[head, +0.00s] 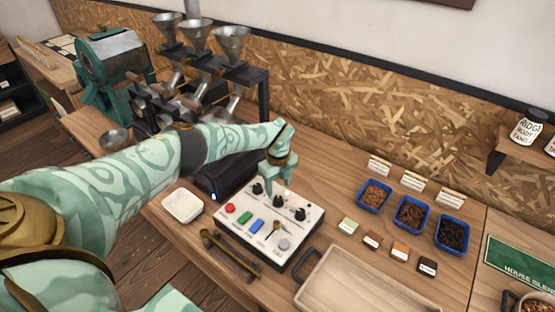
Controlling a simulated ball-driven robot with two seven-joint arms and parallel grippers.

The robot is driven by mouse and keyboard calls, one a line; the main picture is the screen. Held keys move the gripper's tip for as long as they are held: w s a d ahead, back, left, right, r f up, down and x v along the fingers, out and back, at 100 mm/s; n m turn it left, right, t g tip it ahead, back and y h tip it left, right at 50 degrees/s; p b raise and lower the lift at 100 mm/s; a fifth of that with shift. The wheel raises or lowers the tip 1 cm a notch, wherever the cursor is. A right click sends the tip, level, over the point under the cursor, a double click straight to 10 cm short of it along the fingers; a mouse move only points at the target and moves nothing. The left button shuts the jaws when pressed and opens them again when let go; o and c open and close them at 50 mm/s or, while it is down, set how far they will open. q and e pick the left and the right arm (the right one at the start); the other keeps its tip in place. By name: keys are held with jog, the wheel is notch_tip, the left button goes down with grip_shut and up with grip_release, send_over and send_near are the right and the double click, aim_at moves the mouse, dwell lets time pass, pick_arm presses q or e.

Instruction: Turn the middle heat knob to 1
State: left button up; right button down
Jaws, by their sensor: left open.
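A white control panel (236,222) lies on the wooden bench. Three black heat knobs stand in a row along its back: a left knob (257,188), the middle heat knob (278,201) and a right knob (300,214). My left gripper (279,184) points down just above the middle knob, with its jaws open. I cannot tell whether the fingers touch the knob. Its pointer setting is too small to read. My right gripper is out of view.
The panel's front has a red button (230,207), green and blue switches, a small lever and a grey button. A white dish (182,206) stands left, an empty wooden tray (350,292) in front right. Blue bowls of beans (374,196) stand right; metal funnels stand behind.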

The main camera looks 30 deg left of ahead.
aim_at(278, 198)
pick_arm(q)
notch_tip(278, 198, up, 11)
jog(key=p, duration=0.2)
jog(key=shift+s+f, duration=0.1)
jog(key=shift+f, duration=0.05)
dwell(0.3)
